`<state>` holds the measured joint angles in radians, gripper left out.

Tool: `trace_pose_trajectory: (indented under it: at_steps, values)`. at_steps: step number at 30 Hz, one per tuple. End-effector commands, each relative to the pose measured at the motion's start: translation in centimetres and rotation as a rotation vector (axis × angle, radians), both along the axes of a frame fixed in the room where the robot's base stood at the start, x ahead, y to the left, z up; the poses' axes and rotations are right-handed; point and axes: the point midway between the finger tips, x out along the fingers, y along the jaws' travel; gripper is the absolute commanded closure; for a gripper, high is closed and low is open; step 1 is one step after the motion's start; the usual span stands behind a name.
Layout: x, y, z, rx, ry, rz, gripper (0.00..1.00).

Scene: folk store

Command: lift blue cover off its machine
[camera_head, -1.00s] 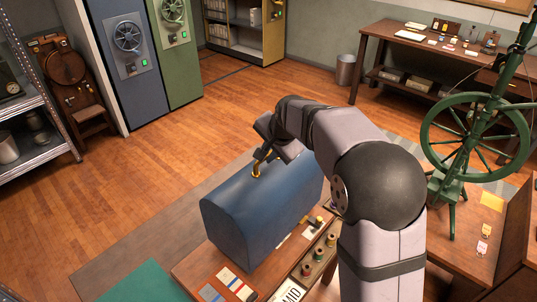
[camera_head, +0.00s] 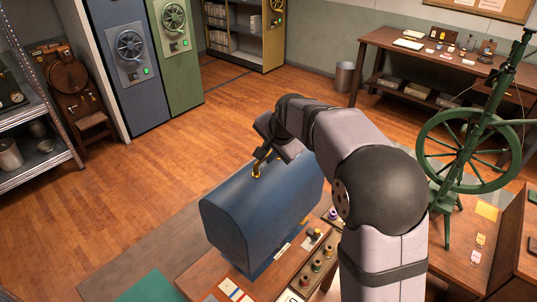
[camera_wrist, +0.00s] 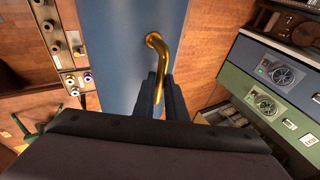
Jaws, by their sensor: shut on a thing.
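The blue cover (camera_head: 250,222) is a large box with a rounded top and a brass handle (camera_head: 257,170). It is above the wooden table (camera_head: 197,272), upright. My gripper (camera_head: 263,158) is at the top of the cover, shut on the brass handle. In the wrist view, the gripper's dark fingers (camera_wrist: 160,92) close around the lower part of the curved brass handle (camera_wrist: 159,48), with the blue cover (camera_wrist: 118,50) behind. The machine under the cover is hidden; I cannot make it out.
Several thread spools (camera_head: 316,265) in a wooden tray and small cards (camera_head: 235,289) lie close to the cover on the table. A green spinning wheel (camera_head: 468,150) stands on the right. Open wooden floor (camera_head: 130,205) lies to the left.

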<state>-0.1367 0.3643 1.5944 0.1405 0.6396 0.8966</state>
Motion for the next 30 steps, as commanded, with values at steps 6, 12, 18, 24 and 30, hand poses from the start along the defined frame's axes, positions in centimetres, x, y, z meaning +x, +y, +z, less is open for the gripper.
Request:
trace_pose_trajectory:
  at_steps: [6,12,18,24,30]
  values:
    - [0.2,0.0,2.3,0.002,-0.012,-0.001,1.00]
    - [0.2,0.0,3.7,0.002,-0.013,-0.001,1.00]
    - [0.2,0.0,5.0,0.002,-0.013,-0.001,1.00]
    - [0.2,0.0,6.4,0.002,-0.012,-0.001,1.00]
    - [0.2,0.0,7.7,0.002,-0.011,-0.001,1.00]
